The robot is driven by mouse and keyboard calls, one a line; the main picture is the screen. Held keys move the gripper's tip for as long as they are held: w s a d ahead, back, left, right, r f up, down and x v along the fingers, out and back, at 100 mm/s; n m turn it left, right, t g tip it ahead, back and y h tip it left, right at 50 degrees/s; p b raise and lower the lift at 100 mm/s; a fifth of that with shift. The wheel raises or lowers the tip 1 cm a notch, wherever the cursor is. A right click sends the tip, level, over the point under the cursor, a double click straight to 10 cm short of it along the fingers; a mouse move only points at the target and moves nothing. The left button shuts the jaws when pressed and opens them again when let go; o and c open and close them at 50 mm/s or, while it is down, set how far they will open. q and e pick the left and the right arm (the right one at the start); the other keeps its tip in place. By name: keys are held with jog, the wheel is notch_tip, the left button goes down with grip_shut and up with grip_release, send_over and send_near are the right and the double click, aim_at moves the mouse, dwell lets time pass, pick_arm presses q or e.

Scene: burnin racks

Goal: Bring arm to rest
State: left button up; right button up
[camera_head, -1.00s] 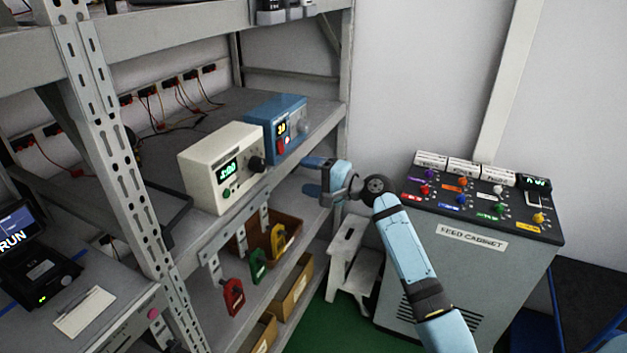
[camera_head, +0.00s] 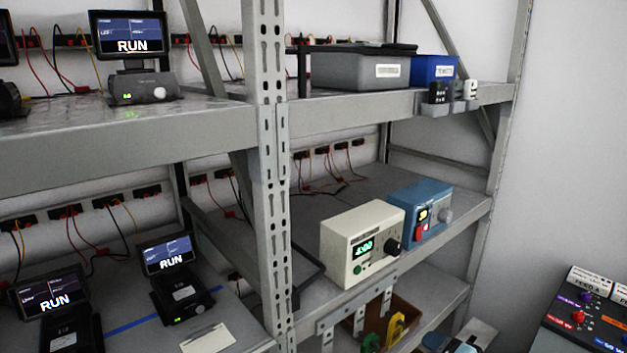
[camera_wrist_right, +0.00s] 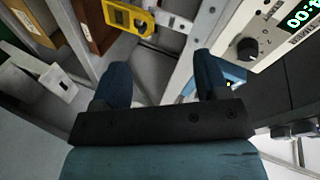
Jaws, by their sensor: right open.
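My right gripper (camera_wrist_right: 160,82) shows in the right wrist view, its two blue fingers spread apart with nothing between them. Past the fingertips are a shelf post and a yellow clamp-like item (camera_wrist_right: 130,17). The cream timer box (camera_wrist_right: 292,25) is at the upper right of that view, apart from the fingers. In the head view, only a small part that looks like my right arm shows at the bottom edge, below the shelves. My left gripper is in neither view.
The cream timer (camera_head: 362,245) and a blue box (camera_head: 420,214) stand on the middle shelf. A grey bin (camera_head: 345,70) and a blue bin (camera_head: 434,69) are above. A rack post (camera_head: 268,130) stands in front. The control cabinet (camera_head: 595,310) is lower right.

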jog(key=s+a+f+n+h, duration=0.1)
jog(key=s+a+f+n, duration=0.2)
jog(key=s, duration=0.6)
jog(key=s+a+f+n+g+h+p, duration=0.1)
jog(key=s+a+f+n, duration=0.2)
jog(key=s+f, duration=0.3)
jog(key=s+a+f+n+h+p, duration=0.1)
jog(key=s+f+n, duration=0.3)
jog(key=s, duration=0.9)
jog(key=shift+s+a+f+n+g, duration=0.2)
jog(key=shift+s+a+n+g, duration=0.15)
jog(key=shift+a, duration=0.55)
jog(key=shift+w, duration=0.1)
